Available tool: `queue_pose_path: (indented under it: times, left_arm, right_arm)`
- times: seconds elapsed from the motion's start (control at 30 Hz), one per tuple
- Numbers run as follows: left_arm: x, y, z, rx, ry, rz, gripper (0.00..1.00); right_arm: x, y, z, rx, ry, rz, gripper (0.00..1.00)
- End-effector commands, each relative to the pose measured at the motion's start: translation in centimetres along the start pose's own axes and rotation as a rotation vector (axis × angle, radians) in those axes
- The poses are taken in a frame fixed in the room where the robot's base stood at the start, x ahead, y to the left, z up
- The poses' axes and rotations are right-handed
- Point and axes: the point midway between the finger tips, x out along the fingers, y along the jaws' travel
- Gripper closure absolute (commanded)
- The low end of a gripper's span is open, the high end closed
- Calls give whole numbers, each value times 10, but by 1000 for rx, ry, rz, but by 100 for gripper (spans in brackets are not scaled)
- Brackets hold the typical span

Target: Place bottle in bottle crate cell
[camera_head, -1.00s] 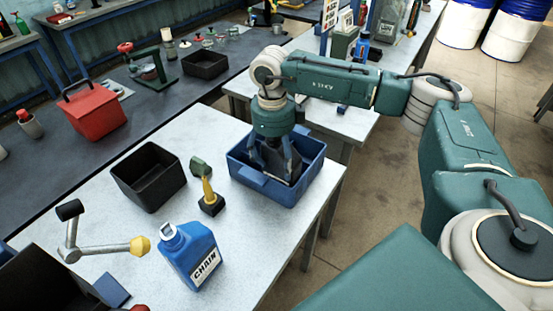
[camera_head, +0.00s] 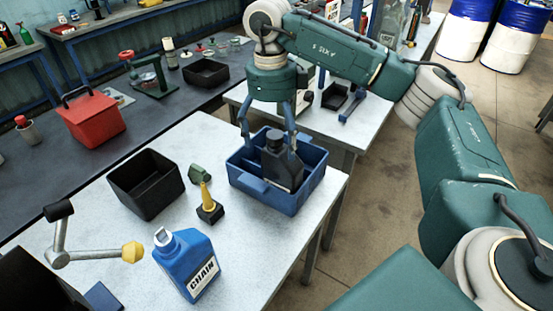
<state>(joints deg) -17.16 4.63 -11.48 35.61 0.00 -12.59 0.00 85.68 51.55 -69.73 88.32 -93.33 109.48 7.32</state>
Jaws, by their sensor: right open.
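A dark bottle (camera_head: 283,170) stands upright inside the blue crate (camera_head: 262,194) on the light table. The crate's inner cells are too hidden to tell which one holds it. My right gripper (camera_head: 268,143) is above the crate, pointing down. Its blue fingers are spread, one on each side of the bottle's upper part, and it is open. My left gripper is not in view. A blue bottle labelled CHAIN (camera_head: 189,262) stands near the front of the table.
A red toolbox (camera_head: 92,119) stands on the dark bench.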

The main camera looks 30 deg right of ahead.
Motion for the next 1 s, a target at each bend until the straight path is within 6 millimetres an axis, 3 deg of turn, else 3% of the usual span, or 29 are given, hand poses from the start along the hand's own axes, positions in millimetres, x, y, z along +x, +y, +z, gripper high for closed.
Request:
queue_pose_path:
  times: [0.23,0.77,0.87,1.0]
  left_arm:
    - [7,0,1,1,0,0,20]
    - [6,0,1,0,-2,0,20]
    - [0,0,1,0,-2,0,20]
    - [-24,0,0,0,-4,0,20]
  right_arm:
    - [-24,0,0,-1,-1,1,10]
    - [-25,0,0,-1,1,1,10]
    - [-32,0,0,-1,0,1,10]
    - [-57,0,-2,-1,0,1,10]
